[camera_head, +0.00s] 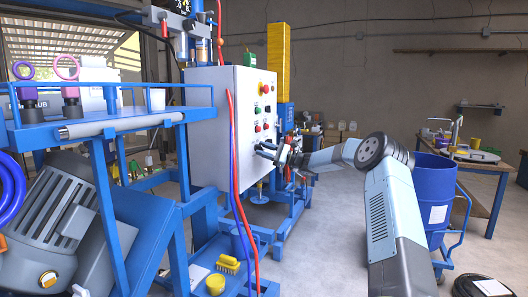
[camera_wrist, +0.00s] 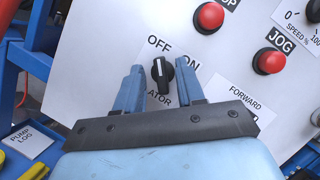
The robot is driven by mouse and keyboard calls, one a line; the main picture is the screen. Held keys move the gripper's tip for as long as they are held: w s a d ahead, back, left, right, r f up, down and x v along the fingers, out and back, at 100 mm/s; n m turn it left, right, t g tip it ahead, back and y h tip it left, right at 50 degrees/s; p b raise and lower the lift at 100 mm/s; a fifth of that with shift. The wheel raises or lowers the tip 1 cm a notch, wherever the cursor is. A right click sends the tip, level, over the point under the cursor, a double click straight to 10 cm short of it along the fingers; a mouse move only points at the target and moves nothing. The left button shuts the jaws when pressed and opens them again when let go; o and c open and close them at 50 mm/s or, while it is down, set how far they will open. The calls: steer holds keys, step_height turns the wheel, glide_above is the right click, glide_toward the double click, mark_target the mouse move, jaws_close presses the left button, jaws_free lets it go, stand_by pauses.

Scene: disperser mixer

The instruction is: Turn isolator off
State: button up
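The isolator knob (camera_wrist: 162,76) is a black rotary switch with a white line, on a white control panel (camera_wrist: 95,60). Its handle stands about upright in the wrist view, the line pointing up towards the OFF label (camera_wrist: 159,43); the ON label (camera_wrist: 190,62) is to its right. The label below is partly covered by my gripper. My gripper (camera_wrist: 160,68) is open, one blue finger on each side of the knob, with visible gaps. In the head view my gripper (camera_head: 268,151) is at the lower right of the panel (camera_head: 210,135), where the knob is hard to make out.
Red STOP (camera_wrist: 209,17) and JOG (camera_wrist: 269,61) buttons sit right of the knob. Red and blue hoses (camera_head: 235,150) hang across the panel's front edge. A blue drum (camera_head: 435,195) stands at the right. Grey floor (camera_head: 325,235) is open between.

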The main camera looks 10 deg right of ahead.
steer(key=v, duration=1.3)
steer(key=shift+d+f, duration=0.2)
steer(key=shift+d, duration=0.15)
steer(key=shift+s, duration=0.1)
steer(key=s+a+r+n+g+h, duration=0.25)
steer(key=s+a, duration=0.25)
steer(key=a, duration=0.3)
steer(key=s+a+r+n+g+h, duration=0.1)
steer(key=s+a+n+g+h, duration=0.2)
steer(key=a, duration=0.4)
steer(key=s+a+r+n+h, duration=0.1)
steer(key=s+a+h, duration=0.15)
steer(key=s, duration=0.45)
steer(key=s+a+n+h, duration=0.1)
steer(key=s+a+h, duration=0.1)
steer(key=s+a, duration=0.35)
steer(key=s+d+n+t+h, duration=0.1)
steer(key=s+d+n+h, duration=0.1)
steer(key=s, duration=1)
steer(key=s+d+n+t+h, duration=0.1)
steer(key=s+d+h, duration=0.3)
steer(key=s, duration=0.9)
steer(key=s+d+n+t+h, duration=0.1)
steer(key=s+d+n+h, duration=0.2)
steer(key=s, duration=1)
steer(key=shift+s+d+f+h, duration=0.25)
steer(key=shift+d+f+h, duration=0.25)
steer(key=shift+d, duration=0.45)
